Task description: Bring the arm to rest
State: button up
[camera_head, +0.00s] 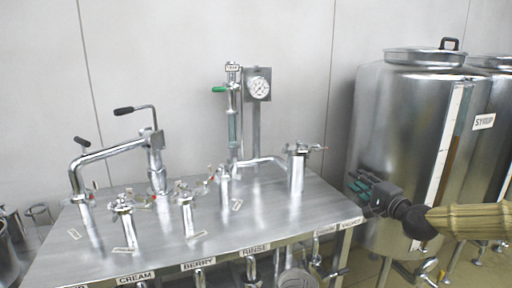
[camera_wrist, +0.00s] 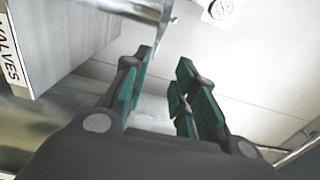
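My gripper (camera_head: 360,186) is at the right in the head view, just off the right edge of the steel table and in front of the large syrup tank. Its green-padded fingers point left. In the wrist view my gripper (camera_wrist: 165,85) has its fingers apart with nothing between them, so it is open and empty. My arm comes in from the right edge of the head view in a tan sleeve.
The steel table (camera_head: 262,215) carries pipes, valves, a green-handled column (camera_head: 233,120) and a gauge (camera_head: 259,88). Labels read CREAM, BERRY and RINSE. The SYRUP tank (camera_head: 400,110) stands close behind my gripper. A VALVES label (camera_wrist: 12,50) shows in the wrist view.

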jog(key=s+a+f+n+g+p, duration=0.1)
jog(key=s+a+f+n+g, duration=0.2)
jog(key=s+f, duration=0.5)
jog(key=s+a+f+n+g+h+p, duration=0.1)
jog(key=s+a+f+g, duration=0.35)
jog(key=f, duration=0.85)
jog(key=s+a+f+n+g+p, duration=0.15)
jog(key=s+a+f, duration=0.35)
jog(key=f, duration=0.5)
jog(key=s+d+f+n+g+h, duration=0.1)
jog(key=s+f, duration=0.4)
jog(key=s, duration=0.6)
jog(key=s+d+f+n+g+h+p, duration=0.1)
jog(key=s+f+n+g, duration=0.3)
jog(key=s, duration=0.7)
jog(key=s+d+f+n+g+h, duration=0.1)
jog(key=s+f+n+g+h, duration=0.2)
jog(key=s+f, duration=0.4)
jog(key=s, duration=0.5)
jog(key=shift+d+f+p, duration=0.15)
jog(key=shift+f+p, duration=0.15)
jog(key=shift+p, duration=0.1)
jog(key=shift+s, duration=0.1)
